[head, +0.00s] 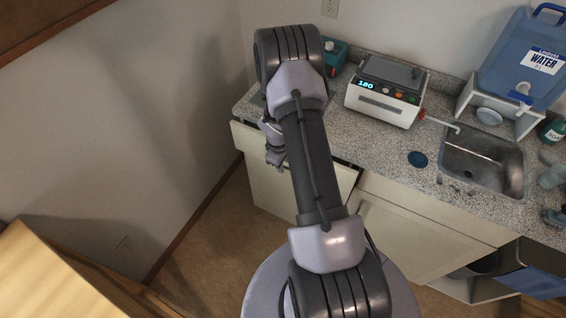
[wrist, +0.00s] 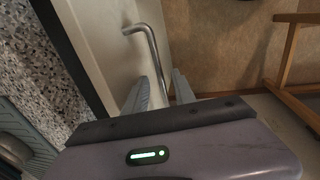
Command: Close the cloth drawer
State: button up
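The drawer (head: 346,178) under the left end of the counter stands partly open, with a dark gap between its pale front and the counter edge. My arm covers much of it, and its contents are hidden. In the wrist view the drawer front (wrist: 100,45) has a bent metal bar handle (wrist: 151,50). My gripper (head: 273,148) is at the outer side of the drawer front, left of my arm. In the wrist view my gripper (wrist: 163,82) has its two fingers apart, with the lower end of the handle between them. I cannot tell whether they touch it.
The speckled counter (head: 400,180) holds a white device (head: 388,92), a blue water container (head: 530,60) and a metal sink (head: 483,165). Pale cabinet doors (head: 400,235) are below. A wall stands close on the left. A wooden piece (head: 50,275) is at lower left. Brown floor (head: 215,235) lies open between.

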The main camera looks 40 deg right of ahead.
jog(key=a+r+p, duration=0.1)
jog(key=r+p, duration=0.1)
jog(key=r, duration=0.6)
jog(key=s+a+r+p, duration=0.1)
jog(key=a+r+p, duration=0.1)
jog(key=r, duration=0.7)
jog(key=shift+p, duration=0.45)
jog(key=shift+c, duration=0.2)
